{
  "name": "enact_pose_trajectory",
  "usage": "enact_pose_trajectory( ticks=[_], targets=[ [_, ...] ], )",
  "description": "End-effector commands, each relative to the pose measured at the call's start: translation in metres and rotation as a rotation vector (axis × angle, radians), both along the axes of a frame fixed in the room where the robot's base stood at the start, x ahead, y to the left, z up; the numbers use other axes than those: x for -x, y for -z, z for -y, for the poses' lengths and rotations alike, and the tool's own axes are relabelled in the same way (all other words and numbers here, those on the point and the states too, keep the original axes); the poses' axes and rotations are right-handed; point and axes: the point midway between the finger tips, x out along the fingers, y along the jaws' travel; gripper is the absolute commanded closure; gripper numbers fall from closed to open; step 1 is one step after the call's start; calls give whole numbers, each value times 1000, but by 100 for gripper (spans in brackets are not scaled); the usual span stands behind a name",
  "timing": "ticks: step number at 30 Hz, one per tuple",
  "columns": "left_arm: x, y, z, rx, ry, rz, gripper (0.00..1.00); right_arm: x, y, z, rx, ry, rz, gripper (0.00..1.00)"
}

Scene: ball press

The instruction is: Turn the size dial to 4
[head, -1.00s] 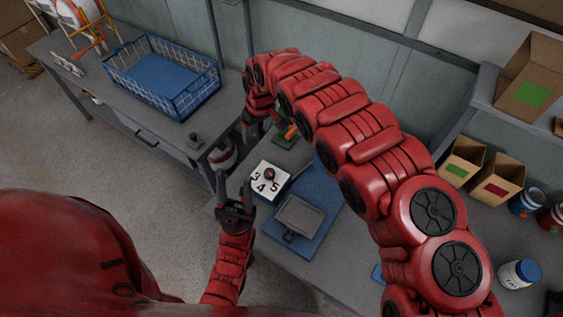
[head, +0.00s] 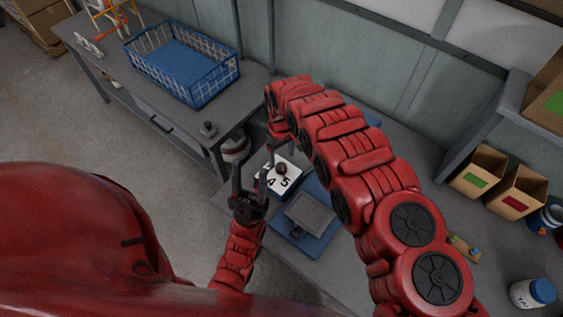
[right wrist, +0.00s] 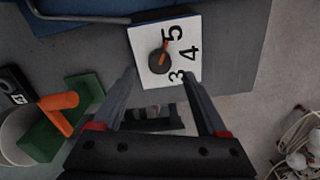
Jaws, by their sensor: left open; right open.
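The size dial is a dark round knob (right wrist: 159,62) with an orange pointer on a white plate (right wrist: 148,80) marked 3, 4 and 5. In the right wrist view the pointer aims toward the 5. In the head view the plate (head: 287,188) lies at the bench's left end. My right gripper (right wrist: 160,82) is open and empty, its fingers spread to either side of the knob in the picture; contact cannot be told.
A blue basket (head: 190,75) stands on the other table. Open cartons (head: 485,170) are at right.

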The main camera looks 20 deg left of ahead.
Motion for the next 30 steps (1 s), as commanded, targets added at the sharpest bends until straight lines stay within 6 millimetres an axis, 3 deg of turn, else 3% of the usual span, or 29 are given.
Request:
enact_pose_trajectory(
  ticks=[7,13,27,30],
  targets=[
    [0,-7,0,0,0,0,50,1,28,0,-1,0,1,24],
    [0,7,0,0,0,0,50,-1,50,-2,-4,0,1,24],
    [0,9,0,0,0,0,50,-1,56,-1,-1,-1,2,24],
    [0,9,0,0,0,0,50,-1,56,-1,-1,0,2,40]
  ],
)
